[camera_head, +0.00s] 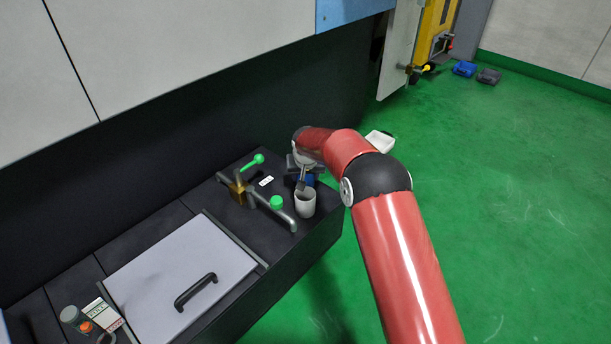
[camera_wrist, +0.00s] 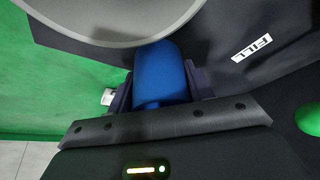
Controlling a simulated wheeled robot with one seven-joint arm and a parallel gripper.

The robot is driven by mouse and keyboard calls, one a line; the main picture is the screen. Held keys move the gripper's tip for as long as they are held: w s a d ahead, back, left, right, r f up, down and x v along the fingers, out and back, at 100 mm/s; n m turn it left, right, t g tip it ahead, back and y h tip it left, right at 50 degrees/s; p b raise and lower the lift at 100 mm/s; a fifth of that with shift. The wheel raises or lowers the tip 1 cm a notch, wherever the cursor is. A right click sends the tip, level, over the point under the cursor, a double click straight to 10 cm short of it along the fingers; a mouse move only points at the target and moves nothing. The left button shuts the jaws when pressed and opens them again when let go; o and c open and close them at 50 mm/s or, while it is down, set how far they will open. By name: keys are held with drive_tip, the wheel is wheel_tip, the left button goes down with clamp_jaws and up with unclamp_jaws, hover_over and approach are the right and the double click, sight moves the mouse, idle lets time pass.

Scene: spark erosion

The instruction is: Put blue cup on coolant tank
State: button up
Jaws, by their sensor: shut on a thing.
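The blue cup (camera_wrist: 163,75) is between the two dark fingers of my gripper (camera_wrist: 160,88), which is shut on it. I cannot tell whether the cup touches the tank top.
A grey hatch (camera_head: 180,270) with a black handle lies further left. A large grey round thing (camera_wrist: 115,15) fills the wrist view's top.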

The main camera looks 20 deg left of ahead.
drive_tip(key=shift+f, duration=0.15)
drive_tip(key=o, duration=1)
drive_tip(key=shift+c, duration=0.2)
drive_tip(key=shift+r, duration=0.35)
drive_tip(key=p+v, duration=0.1)
drive_tip(key=v, duration=1)
drive_tip(key=shift+s+r, duration=0.2)
drive_tip(key=shift+r, duration=0.1)
drive_tip(key=shift+d, duration=0.1)
